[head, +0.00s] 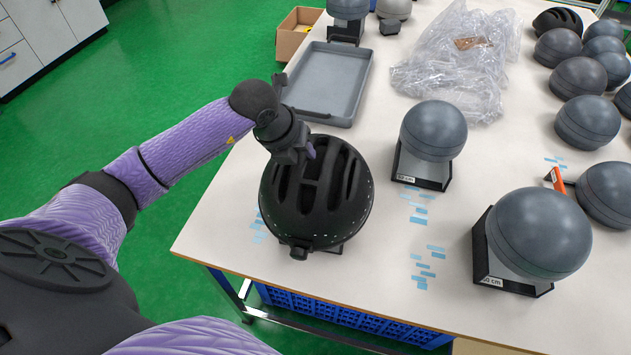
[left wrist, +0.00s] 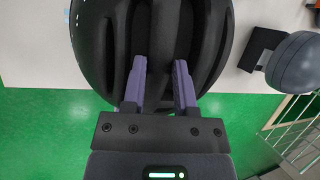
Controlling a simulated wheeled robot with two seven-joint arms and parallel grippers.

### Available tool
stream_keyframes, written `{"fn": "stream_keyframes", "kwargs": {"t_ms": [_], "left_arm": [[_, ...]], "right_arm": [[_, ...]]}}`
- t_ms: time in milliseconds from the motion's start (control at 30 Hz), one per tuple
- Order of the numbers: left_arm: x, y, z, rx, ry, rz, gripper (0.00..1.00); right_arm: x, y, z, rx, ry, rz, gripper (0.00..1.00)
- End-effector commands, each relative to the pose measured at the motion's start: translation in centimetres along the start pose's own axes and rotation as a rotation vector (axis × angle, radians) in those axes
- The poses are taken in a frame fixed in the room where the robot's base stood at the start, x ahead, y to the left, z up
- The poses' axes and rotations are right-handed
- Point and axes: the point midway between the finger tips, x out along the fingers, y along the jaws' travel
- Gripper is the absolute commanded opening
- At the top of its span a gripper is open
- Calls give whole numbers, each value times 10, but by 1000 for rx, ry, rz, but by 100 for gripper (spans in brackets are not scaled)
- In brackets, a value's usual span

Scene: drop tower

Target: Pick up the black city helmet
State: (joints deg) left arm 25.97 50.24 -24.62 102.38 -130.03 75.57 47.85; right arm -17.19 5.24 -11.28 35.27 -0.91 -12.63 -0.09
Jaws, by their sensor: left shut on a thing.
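The black city helmet (head: 318,205) has long vent slots and sits near the table's front left edge, over a stand that is mostly hidden beneath it. My left gripper (head: 308,152) reaches it from above and behind. In the left wrist view, the two purple fingers of my left gripper (left wrist: 158,82) lie in the vents of the helmet (left wrist: 155,30), shut on the shell part between them. I cannot tell whether the helmet is lifted off its stand. My right gripper is not in view.
Grey headforms on stands, one in the middle (head: 433,130) and one at the front right (head: 538,232), stand to the right. Several loose headforms fill the right side. A grey tray (head: 352,122) and crumpled clear plastic (head: 455,75) lie farther back on the white table (head: 370,270).

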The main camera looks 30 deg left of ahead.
Motion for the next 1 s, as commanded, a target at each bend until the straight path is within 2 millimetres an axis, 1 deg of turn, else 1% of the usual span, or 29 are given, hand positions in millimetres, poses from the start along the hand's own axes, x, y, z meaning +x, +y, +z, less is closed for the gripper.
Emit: {"fn": "stream_keyframes", "kwargs": {"t_ms": [367, 467, 700, 800, 900, 1000], "left_arm": [[-3, -1, 2, 0, -2, -1, 0], [-16, -5, 8, 1, -6, -2, 0], [-68, -20, 29, 1, -7, -2, 0], [-83, -25, 35, 0, -6, -2, 0], [-90, -26, 38, 0, -3, -1, 0], [-90, -27, 38, 0, -1, -1, 0]], "right_arm": [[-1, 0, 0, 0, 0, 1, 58], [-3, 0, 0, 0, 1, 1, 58], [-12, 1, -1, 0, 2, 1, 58], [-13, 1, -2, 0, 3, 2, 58], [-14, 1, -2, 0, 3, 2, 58], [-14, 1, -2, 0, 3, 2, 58]]}}
